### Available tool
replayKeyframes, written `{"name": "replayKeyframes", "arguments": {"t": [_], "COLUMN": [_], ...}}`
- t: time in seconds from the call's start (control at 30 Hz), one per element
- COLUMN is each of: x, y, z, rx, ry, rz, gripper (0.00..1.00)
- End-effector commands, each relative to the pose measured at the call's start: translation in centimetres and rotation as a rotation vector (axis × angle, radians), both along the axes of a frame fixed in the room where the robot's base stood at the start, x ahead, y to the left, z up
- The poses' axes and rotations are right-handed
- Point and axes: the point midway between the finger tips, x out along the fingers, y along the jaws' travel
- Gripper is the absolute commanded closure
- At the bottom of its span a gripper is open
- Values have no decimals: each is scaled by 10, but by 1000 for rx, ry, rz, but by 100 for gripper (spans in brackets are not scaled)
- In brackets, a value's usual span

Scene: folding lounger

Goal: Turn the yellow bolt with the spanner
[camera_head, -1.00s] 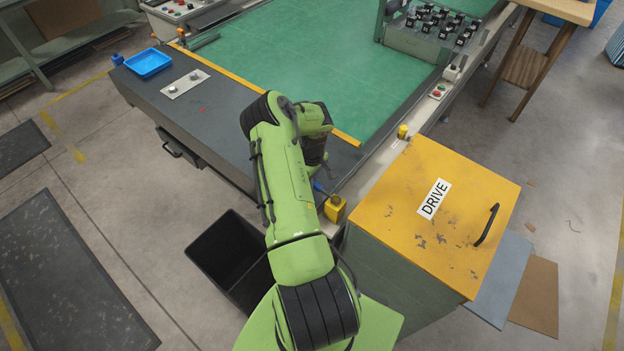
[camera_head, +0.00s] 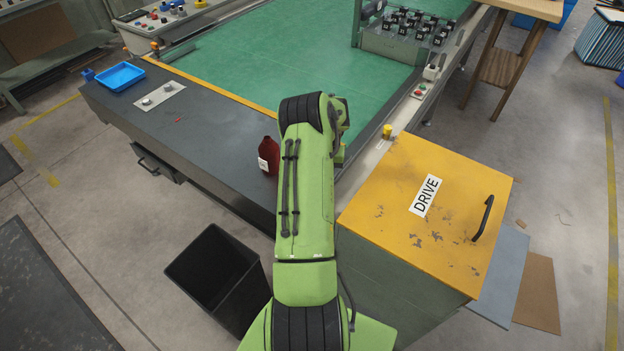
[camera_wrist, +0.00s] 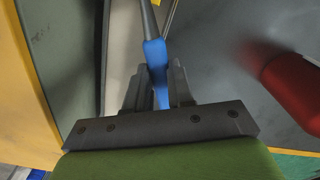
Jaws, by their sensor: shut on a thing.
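My gripper (camera_wrist: 158,88) is shut on the blue handle of the spanner (camera_wrist: 156,58) in the wrist view. The spanner's grey shank runs up out of the top of that view, so its head is out of sight. In the head view my green arm hides the gripper and the spanner. A small yellow knob-like piece (camera_head: 387,131) stands on the pale rail by the yellow cabinet; I cannot tell whether it is the yellow bolt. No contact between spanner and bolt is visible.
A red bottle (camera_head: 268,157) stands on the dark bench top (camera_head: 205,125) left of my arm, and close by on the right in the wrist view (camera_wrist: 293,88). The yellow DRIVE cabinet (camera_head: 455,205) is at the right. A black bin (camera_head: 213,268) stands on the floor. A blue tray (camera_head: 121,77) lies far left.

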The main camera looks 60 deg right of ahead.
Motion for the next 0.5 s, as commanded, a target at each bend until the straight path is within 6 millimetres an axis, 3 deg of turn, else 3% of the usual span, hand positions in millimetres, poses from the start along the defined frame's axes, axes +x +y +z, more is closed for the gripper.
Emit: {"name": "replayKeyframes", "arguments": {"t": [0.3, 0.5], "x": [-46, -46], "y": [-1, -1], "z": [-4, -2], "rx": [10, 9], "ry": [4, 6], "rz": [-476, -486], "gripper": [100, 100]}}
